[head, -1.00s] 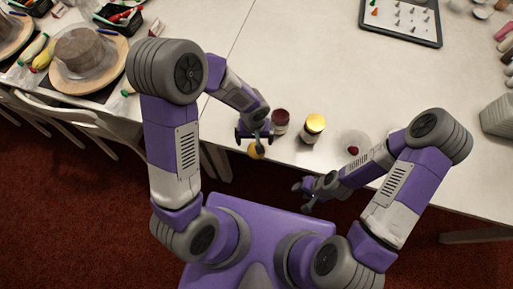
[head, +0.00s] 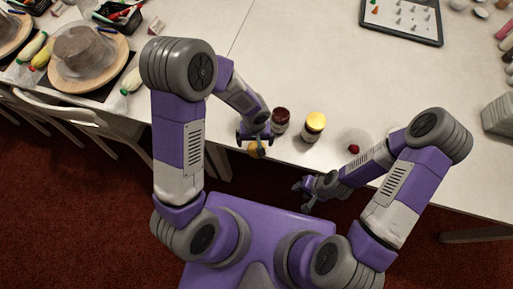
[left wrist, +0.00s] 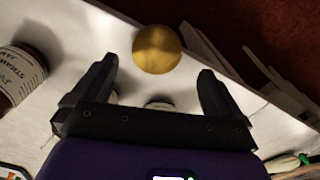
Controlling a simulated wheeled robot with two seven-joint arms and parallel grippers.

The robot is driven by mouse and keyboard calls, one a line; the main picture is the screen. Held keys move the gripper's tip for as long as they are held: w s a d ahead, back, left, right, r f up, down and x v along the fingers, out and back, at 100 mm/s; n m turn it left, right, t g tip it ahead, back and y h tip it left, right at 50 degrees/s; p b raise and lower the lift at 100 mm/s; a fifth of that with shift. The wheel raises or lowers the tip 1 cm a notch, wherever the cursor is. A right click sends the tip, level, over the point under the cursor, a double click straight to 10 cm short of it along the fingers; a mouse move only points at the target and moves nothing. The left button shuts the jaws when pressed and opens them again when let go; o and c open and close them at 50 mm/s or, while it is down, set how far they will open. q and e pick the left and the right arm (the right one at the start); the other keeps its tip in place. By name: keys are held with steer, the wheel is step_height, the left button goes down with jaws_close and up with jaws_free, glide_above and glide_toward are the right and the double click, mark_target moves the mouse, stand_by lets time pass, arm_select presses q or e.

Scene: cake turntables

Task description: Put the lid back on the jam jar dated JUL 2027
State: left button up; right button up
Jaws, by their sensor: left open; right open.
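A round gold lid (head: 253,148) lies near the table's front edge, partly covered by my left gripper (head: 252,143). In the left wrist view the gold lid (left wrist: 157,48) shows just ahead of and between the open fingertips, apart from both. An open jar of dark red jam (head: 281,118) stands just right of my left gripper. It also shows in the left wrist view (left wrist: 18,75) with a strawberry jam label; I cannot read a date. My right gripper (head: 308,190) is open and empty, in front of the table edge.
A dark-framed tray (head: 402,20) with small pieces lies at the back. A cake on a turntable (head: 85,55) stands at left. The middle table is clear.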

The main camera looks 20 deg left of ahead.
mark_target(257, 146)
arm_select(q)
steer(key=f, duration=0.3)
steer(key=f+b, duration=0.1)
steer(key=shift+d+f, duration=0.25)
steer(key=shift+f, duration=0.05)
steer(key=c, duration=1.2)
steer(key=shift+o, duration=0.2)
steer(key=shift+r, duration=0.15)
step_height(257, 146, up, 10)
steer(key=p, duration=0.2)
steer(key=shift+p, duration=0.3)
